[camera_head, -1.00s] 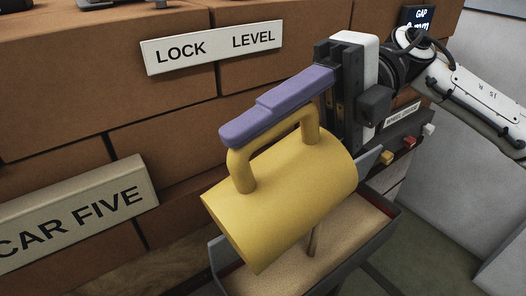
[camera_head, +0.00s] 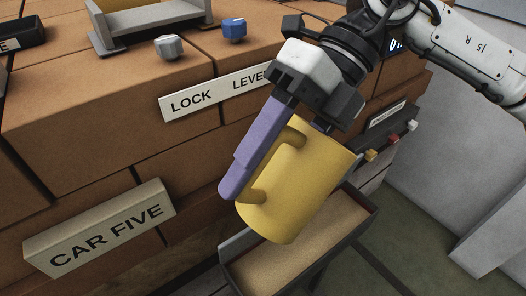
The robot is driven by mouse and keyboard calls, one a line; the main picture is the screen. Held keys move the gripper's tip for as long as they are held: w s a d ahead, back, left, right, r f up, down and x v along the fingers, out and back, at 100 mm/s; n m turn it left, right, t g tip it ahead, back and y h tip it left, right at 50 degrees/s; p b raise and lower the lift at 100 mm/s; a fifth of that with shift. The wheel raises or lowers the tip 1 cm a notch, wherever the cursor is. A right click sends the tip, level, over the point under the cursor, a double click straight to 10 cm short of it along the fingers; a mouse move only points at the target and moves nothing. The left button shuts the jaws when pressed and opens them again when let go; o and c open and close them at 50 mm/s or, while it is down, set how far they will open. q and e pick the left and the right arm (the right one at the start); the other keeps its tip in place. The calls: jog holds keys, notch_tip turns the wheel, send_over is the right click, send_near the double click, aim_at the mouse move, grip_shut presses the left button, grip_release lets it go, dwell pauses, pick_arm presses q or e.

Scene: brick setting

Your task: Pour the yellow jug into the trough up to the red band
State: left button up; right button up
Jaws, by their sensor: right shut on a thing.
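The yellow jug (camera_head: 307,190) hangs over the trough, leaning, with its handle toward the upper left. Its mouth and contents are hidden. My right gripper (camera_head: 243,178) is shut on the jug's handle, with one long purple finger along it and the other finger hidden. The grey trough (camera_head: 366,222) is below and to the right of the jug, with a tan fill (camera_head: 287,266) in it. My left gripper is not in view.
A brick wall with a CAR FIVE sign (camera_head: 100,228) and a LOCK LEVEL sign (camera_head: 212,93) stands at the left. Grey (camera_head: 168,47) and blue (camera_head: 234,29) knobs sit on top. Small yellow, red and white pieces (camera_head: 393,140) stick out right of the jug.

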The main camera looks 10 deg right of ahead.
dwell(0.3)
jog(key=t+h+p, duration=0.1)
jog(key=r+h+p, duration=0.1)
jog(key=h+p, duration=0.1)
jog(key=r+t+h+p, duration=0.1)
jog(key=h+p, duration=0.1)
jog(key=shift+t, duration=0.3)
jog(key=shift+t+h, duration=0.5)
jog(key=shift+h, duration=1)
